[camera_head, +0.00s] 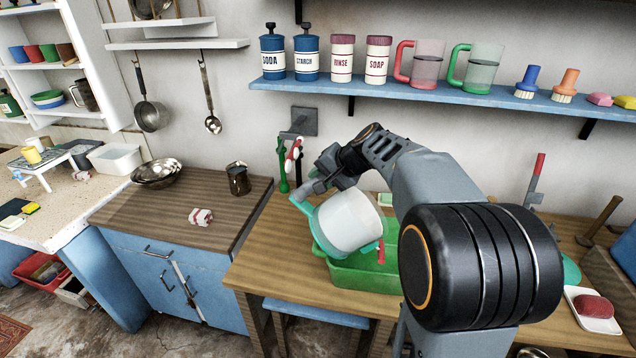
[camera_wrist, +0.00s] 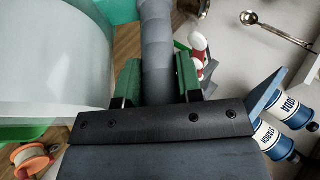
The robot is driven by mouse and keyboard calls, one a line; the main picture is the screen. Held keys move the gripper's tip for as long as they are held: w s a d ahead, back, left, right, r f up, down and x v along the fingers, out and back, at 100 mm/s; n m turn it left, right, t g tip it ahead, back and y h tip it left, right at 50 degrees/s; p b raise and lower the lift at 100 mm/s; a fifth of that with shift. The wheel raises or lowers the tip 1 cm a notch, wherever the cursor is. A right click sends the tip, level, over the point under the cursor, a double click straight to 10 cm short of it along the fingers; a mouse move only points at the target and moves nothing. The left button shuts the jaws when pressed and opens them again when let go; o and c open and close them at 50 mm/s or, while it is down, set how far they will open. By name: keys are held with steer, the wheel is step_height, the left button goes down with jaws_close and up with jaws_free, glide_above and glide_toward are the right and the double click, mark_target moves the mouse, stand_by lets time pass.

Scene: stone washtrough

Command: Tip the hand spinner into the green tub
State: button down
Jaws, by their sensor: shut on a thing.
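The hand spinner (camera_head: 350,222), a whitish drum with teal parts, is tilted over the green tub (camera_head: 350,277). Its lower end overlaps the tub in the head view; I cannot tell whether they touch. A small red part shows at its lower right. My gripper (camera_head: 318,183) is at the spinner's upper left. In the wrist view, my gripper (camera_wrist: 158,80) is shut on a grey bar with its green pads on either side, and the pale drum (camera_wrist: 50,60) fills the left. The tub's inside is largely hidden by the spinner and my arm.
Red and green taps (camera_head: 290,160) stand on the wall close behind my gripper. A blue shelf (camera_head: 440,88) with canisters and mugs hangs above. A soap dish (camera_head: 592,315) lies at the right. The wooden counter left of the tub is mostly clear, with a dark metal jug (camera_head: 238,180).

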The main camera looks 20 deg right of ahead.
steer(key=shift+s+d+r+t+y+b, duration=0.2)
steer(key=shift+d+r+y+b, duration=0.05)
steer(key=shift+d+r, duration=0.25)
steer(key=shift+s+d+r+t+y+b, duration=0.15)
steer(key=shift+d+r+t+y+b, duration=0.1)
steer(key=shift+d+r, duration=0.2)
steer(key=shift+r, duration=0.1)
steer(key=shift+s+d+r+y+b, duration=0.25)
steer(key=shift+d+y+b, duration=0.15)
steer(key=shift+d, duration=0.15)
steer(key=shift+s+d+r+m+t+y+b, duration=0.15)
steer(key=shift+d+r+m+t+y+b, duration=0.1)
steer(key=shift+d+r, duration=0.2)
steer(key=shift+s+d+r+m+t+y+b, duration=0.15)
steer(key=shift+d+r+y, duration=0.1)
steer(key=shift+d+r, duration=0.15)
steer(key=shift+d, duration=0.1)
stand_by(0.4)
